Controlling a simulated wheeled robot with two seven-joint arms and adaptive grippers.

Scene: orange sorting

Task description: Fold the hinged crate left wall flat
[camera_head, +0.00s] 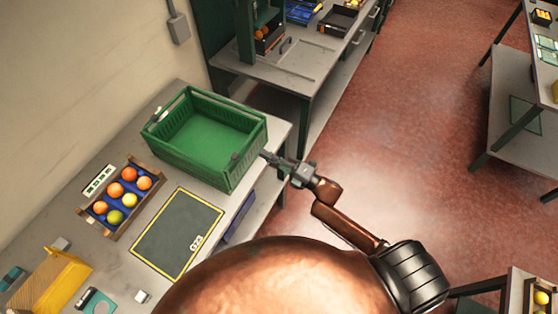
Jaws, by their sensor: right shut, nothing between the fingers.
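The green hinged crate (172,159) stands on the grey worktable at upper left, empty inside. All its walls look upright, including the left wall. My right gripper (265,155) is shut and empty, at the crate's right corner. Its tips are very close to the crate's right side; I cannot tell if they touch. My left gripper is not in view.
A wooden tray (113,236) with several oranges and a greenish fruit lies in front of the crate. A dark mat with a yellow border (165,245) is beside it. A yellow holder (62,283) stands at lower left. The wall is behind the crate.

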